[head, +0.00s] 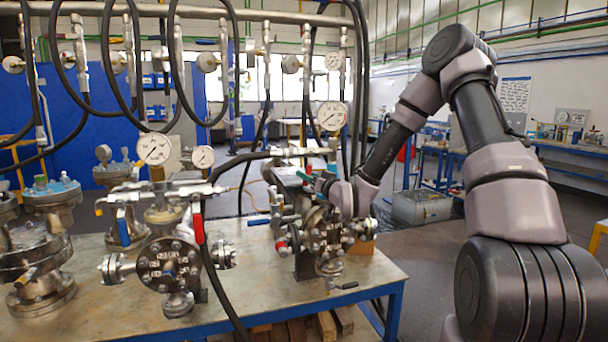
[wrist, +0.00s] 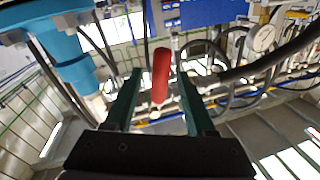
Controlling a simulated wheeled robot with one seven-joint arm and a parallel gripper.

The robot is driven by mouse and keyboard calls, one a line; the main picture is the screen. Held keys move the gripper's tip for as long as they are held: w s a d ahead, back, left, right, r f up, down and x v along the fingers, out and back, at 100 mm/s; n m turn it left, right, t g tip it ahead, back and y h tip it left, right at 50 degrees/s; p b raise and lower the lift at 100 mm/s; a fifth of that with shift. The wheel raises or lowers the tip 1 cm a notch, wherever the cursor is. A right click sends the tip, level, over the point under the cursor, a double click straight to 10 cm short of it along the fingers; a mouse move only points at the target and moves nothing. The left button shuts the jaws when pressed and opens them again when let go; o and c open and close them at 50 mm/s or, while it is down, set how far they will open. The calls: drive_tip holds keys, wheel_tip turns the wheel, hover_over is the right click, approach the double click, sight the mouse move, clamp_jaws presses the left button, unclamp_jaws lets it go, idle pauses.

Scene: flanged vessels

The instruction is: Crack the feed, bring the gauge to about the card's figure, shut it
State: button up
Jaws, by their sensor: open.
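My gripper (head: 318,175) is at the right-hand vessel (head: 325,240) on the bench, its green fingers pointing left. In the wrist view my gripper (wrist: 158,95) is open, with a red lever handle (wrist: 161,75) between its two fingers and a gap showing on each side. The fingers do not appear to touch it. A round white gauge (head: 332,116) stands above that vessel, its reading too small to tell. A gauge also shows in the wrist view (wrist: 262,38). I cannot make out a card with a figure.
The left vessel (head: 168,262) carries two gauges (head: 154,148) and a lowered red lever (head: 198,224). Black hoses (head: 212,270) hang from the overhead rack and cross the bench. The bench (head: 245,262) has bare metal between the vessels. Another flanged vessel (head: 45,240) stands at far left.

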drive_tip(key=v, duration=0.6)
drive_tip(key=shift+s, duration=0.25)
drive_tip(key=shift+d, duration=0.15)
idle(7.0)
